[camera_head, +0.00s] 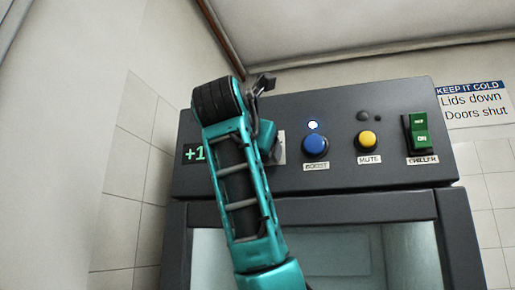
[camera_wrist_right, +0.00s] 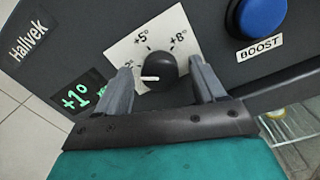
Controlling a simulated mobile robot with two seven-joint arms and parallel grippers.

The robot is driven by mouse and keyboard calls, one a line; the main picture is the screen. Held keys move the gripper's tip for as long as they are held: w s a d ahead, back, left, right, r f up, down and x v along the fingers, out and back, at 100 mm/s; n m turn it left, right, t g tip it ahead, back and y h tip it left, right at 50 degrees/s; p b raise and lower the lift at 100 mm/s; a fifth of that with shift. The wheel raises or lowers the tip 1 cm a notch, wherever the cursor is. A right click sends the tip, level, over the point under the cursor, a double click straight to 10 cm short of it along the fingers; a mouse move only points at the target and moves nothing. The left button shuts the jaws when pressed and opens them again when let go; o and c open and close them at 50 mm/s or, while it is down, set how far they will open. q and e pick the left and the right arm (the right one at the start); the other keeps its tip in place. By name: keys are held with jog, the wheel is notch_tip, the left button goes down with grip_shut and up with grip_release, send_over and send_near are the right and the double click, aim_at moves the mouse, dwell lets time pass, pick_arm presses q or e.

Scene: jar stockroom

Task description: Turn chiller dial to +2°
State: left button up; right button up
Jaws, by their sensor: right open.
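The chiller dial (camera_wrist_right: 163,72) is a black knob with a white pointer on a white card (camera_wrist_right: 118,46) marked +5° and +8°. A mark ending in 2° sits at the card's left, partly covered by a finger. The pointer is turned left, toward that mark. My right gripper (camera_wrist_right: 161,66) is open, one finger on each side of the knob, with visible gaps. In the head view my right arm hides the dial. My left gripper is not in view.
Right of the dial are a blue BOOST button (camera_head: 315,145) with a lit lamp above it, a yellow MUTE button (camera_head: 368,140) and a green CHILLER switch (camera_head: 419,133). The chiller's glass front lies below.

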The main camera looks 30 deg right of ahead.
jog(key=b+v, duration=0.3)
jog(key=v, duration=1)
jog(key=shift+w, duration=0.1)
dwell(0.3)
